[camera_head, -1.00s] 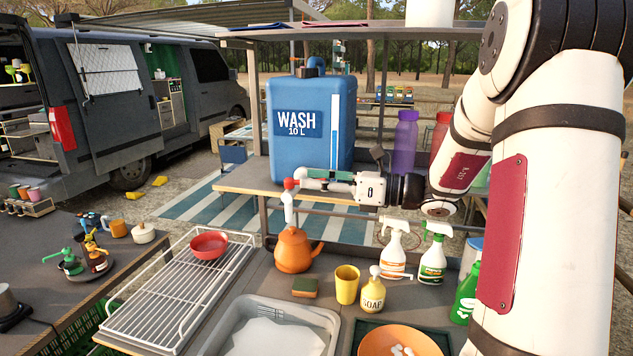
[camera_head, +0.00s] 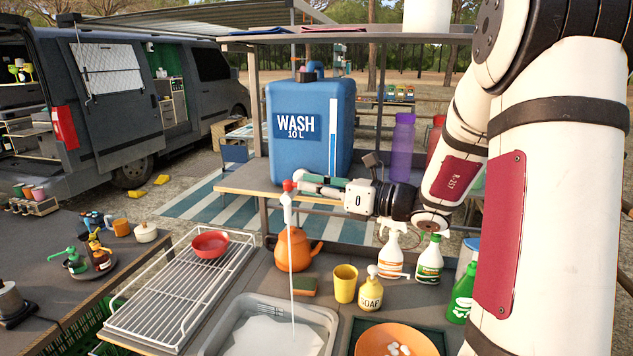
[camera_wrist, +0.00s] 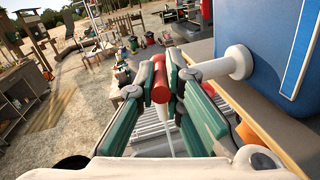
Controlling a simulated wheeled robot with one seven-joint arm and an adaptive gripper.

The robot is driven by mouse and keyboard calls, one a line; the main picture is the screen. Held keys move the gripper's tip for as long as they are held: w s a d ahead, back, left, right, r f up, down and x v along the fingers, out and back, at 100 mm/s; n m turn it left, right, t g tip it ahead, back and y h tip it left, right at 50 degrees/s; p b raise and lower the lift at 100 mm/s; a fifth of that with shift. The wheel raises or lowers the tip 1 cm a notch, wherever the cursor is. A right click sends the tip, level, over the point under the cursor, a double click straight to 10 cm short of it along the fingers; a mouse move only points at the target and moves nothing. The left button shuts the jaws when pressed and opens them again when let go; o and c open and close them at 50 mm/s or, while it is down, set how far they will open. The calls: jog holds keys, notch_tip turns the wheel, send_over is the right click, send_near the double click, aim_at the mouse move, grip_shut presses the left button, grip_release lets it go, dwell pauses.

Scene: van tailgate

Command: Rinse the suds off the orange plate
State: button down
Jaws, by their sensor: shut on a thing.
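The orange plate (camera_head: 375,338) lies at the bottom edge of the head view, with white suds (camera_head: 400,349) in its middle. It rests on a dark green tray (camera_head: 441,332) right of the grey basin (camera_head: 333,317). The blue WASH jug (camera_head: 345,115) stands on the shelf, with a white spout. My gripper (camera_head: 297,184) is shut on the jug's red tap lever (camera_head: 288,186); the wrist view shows the red lever (camera_wrist: 160,82) between the green-padded fingers. A thin water stream (camera_head: 291,265) falls from the white spout (camera_head: 287,208) into the basin, away from the plate.
A wire rack (camera_head: 165,300) with a red bowl (camera_head: 210,243) is left of the basin. An orange kettle (camera_head: 292,250), sponge (camera_head: 304,286), yellow cup (camera_head: 345,284) and soap bottle (camera_head: 370,293) stand behind it. Spray bottles (camera_head: 391,255) are on the right.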

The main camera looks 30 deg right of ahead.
jog(key=shift+s+a+m+t+h, duration=0.25)
jog(key=shift+m+t+h, duration=0.25)
jog(key=shift+m+h, duration=0.3)
jog(key=shift+w, duration=0.1)
jog(key=c, duration=1.7)
grip_release()
jog(key=v, duration=1.2)
